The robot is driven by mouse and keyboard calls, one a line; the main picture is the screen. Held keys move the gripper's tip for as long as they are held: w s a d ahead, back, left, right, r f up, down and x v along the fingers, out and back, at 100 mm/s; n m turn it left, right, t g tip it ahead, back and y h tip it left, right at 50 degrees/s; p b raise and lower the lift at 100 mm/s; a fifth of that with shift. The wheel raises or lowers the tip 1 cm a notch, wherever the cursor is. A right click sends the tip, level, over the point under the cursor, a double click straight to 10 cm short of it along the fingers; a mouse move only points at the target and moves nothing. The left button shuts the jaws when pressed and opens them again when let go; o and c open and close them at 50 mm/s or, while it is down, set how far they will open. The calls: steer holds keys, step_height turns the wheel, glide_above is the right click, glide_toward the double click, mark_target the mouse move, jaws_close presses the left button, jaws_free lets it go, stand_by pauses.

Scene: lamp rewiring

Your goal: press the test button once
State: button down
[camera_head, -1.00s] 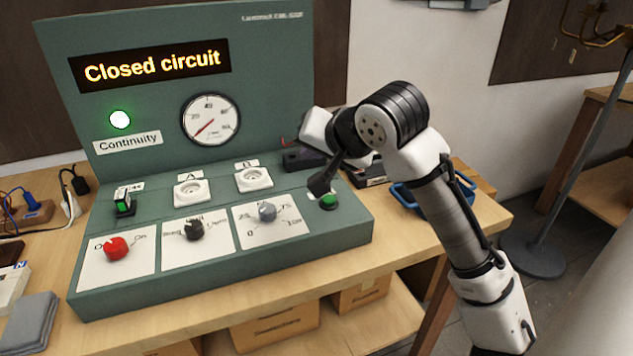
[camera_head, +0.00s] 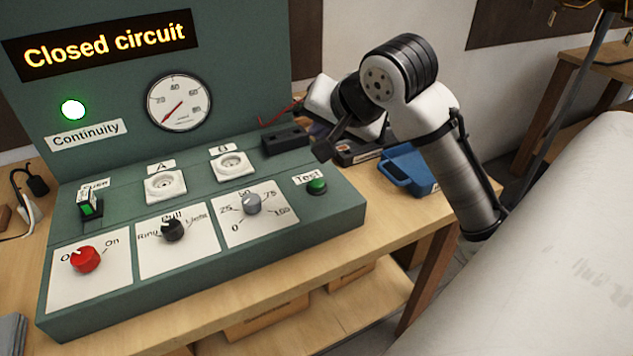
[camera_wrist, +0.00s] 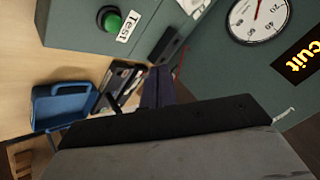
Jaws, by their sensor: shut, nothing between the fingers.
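The green test button (camera_head: 317,187) sits at the right end of the green panel's (camera_head: 340,215) sloped front, below a "Test" label. It also shows in the wrist view (camera_wrist: 110,19), at the top left. My gripper (camera_head: 322,151) is shut and empty. In the head view it appears above the button, with a visible gap between them. The display (camera_head: 105,44) reads "Closed circuit". The continuity lamp (camera_head: 73,110) is lit bright with a green rim. The dial gauge (camera_head: 179,101) stands to its right, its needle pointing down and left.
The front also carries a red knob (camera_head: 85,260), a black knob (camera_head: 173,230), a grey knob (camera_head: 252,204) and sockets A (camera_head: 165,186) and B (camera_head: 234,167). A large pale surface fills the lower right.

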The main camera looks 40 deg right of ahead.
mark_target(320, 186)
step_height(320, 186, down, 8)
steer(key=b, duration=0.6)
steer(key=shift+f, duration=0.25)
stand_by(1.5)
steer(key=shift+f+b, duration=0.4)
steer(key=shift+f, duration=0.4)
stand_by(0.6)
steer(key=shift+r, duration=0.1)
steer(key=shift+r+p, duration=0.55)
steer(key=shift+r, duration=0.2)
step_height(320, 186, up, 5)
steer(key=p, duration=0.4)
